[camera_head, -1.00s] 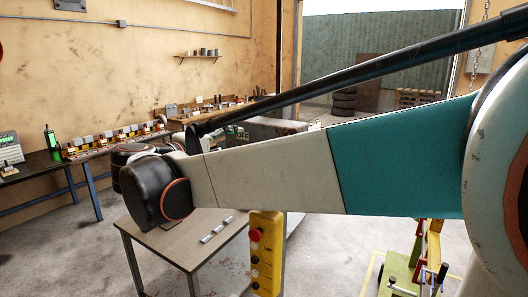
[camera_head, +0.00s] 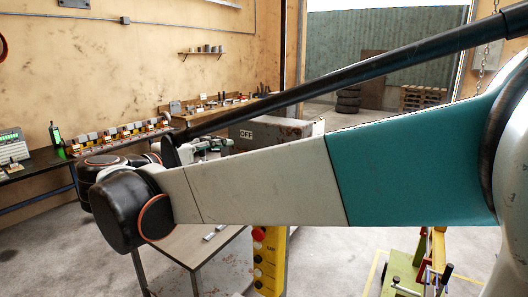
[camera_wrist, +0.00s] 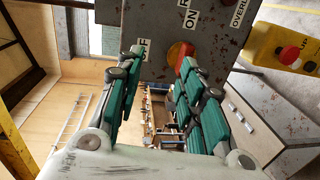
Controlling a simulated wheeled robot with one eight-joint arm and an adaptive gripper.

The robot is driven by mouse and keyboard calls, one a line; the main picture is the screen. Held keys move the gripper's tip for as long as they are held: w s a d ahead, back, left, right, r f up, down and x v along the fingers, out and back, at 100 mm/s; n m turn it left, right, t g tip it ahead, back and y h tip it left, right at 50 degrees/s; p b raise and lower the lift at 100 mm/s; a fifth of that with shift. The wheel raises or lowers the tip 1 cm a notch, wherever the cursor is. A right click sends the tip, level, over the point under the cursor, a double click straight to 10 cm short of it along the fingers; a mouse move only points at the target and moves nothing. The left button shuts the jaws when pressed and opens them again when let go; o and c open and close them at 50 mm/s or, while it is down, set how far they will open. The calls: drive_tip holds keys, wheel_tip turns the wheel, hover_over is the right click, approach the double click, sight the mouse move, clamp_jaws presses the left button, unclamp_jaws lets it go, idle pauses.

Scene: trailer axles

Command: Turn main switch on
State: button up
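The main switch is a red and yellow rotary knob (camera_wrist: 180,52) on a worn grey panel (camera_wrist: 212,45) in the wrist view. White labels reading OFF and ON lie beside the knob, and the picture is turned sideways. My gripper (camera_wrist: 160,62) has its teal-padded fingers spread apart, with nothing held between them. The knob shows by the right fingertip, which partly overlaps it; contact cannot be told. In the head view the grey switch box (camera_head: 280,130) with an OFF label stands behind my arm, and my gripper (camera_head: 222,146) is at its left; the knob is hidden there.
A yellow control box (camera_wrist: 290,48) with a red button is right of the panel; it also shows in the head view (camera_head: 268,262) below my arm. A small table (camera_head: 190,246) stands beneath. Workbenches with several parts line the left wall.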

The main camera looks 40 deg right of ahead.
drive_tip(key=f+v, duration=0.1)
drive_tip(key=v, duration=0.6)
drive_tip(key=shift+s, duration=0.15)
idle(0.4)
idle(0.4)
drive_tip(key=s+d+f+y+b, duration=0.3)
drive_tip(key=s+f+y+b, duration=0.1)
drive_tip(key=f, duration=0.7)
drive_tip(key=s+d+f+y+b, duration=0.2)
drive_tip(key=s+f+y+b, duration=0.15)
drive_tip(key=f, duration=0.65)
drive_tip(key=s+a+f+m+t+y+b, duration=0.1)
drive_tip(key=s+a+f+y+b, duration=0.2)
drive_tip(key=f, duration=0.5)
drive_tip(key=s+a+f+m+y+b, duration=0.2)
drive_tip(key=s+a+f+y+b, duration=0.1)
drive_tip(key=f, duration=0.5)
drive_tip(key=shift+s+a+t+y+b, duration=0.35)
drive_tip(key=shift+a+y, duration=0.2)
drive_tip(key=shift+y, duration=0.5)
drive_tip(key=shift+d, duration=0.15)
